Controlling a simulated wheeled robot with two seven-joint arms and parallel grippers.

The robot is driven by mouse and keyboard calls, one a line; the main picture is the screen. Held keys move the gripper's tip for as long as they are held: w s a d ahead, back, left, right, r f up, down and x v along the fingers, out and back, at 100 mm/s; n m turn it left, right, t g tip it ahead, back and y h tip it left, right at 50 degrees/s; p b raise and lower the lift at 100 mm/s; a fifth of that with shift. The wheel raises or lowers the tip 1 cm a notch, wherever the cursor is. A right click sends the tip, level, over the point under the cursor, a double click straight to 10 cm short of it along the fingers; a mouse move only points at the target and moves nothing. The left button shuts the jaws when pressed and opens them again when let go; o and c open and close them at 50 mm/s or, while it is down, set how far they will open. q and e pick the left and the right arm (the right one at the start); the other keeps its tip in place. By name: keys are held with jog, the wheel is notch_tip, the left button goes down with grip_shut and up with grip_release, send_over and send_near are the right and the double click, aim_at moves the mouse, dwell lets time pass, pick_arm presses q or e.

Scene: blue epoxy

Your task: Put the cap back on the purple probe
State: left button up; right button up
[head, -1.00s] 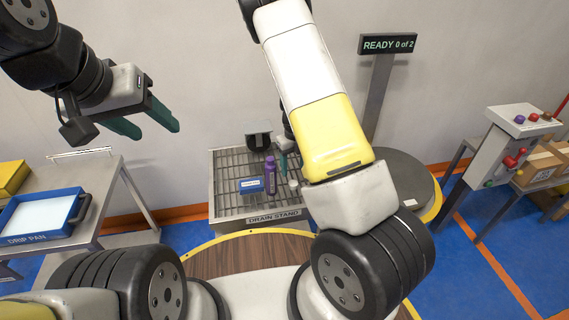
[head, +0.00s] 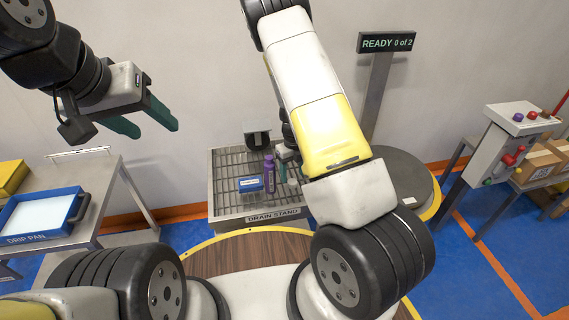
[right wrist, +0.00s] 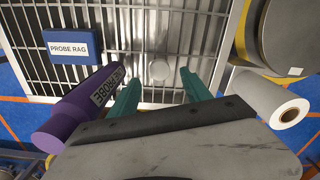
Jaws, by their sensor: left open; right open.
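The purple probe (head: 269,174) stands upright on the drain stand (head: 228,207). In the right wrist view the probe (right wrist: 88,103) is just left of my right gripper (right wrist: 158,82), with its near end purple. My right gripper (head: 286,165) is open and empty, partly hidden by my arm. My left gripper (head: 150,122) is open and empty at the upper left, away from the stand.
A blue probe rag block (head: 250,184) lies left of the probe, and a dark grey object (head: 257,138) stands behind. A white cylinder (right wrist: 272,100) is close right of my right gripper. A blue drip pan (head: 42,214) is on the left table. The sign (head: 388,43) reads READY 0 of 2.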

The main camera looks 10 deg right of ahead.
aim_at(293, 182)
notch_tip(293, 182, down, 4)
jog(key=shift+r, duration=0.1)
grip_shut()
dwell(0.4)
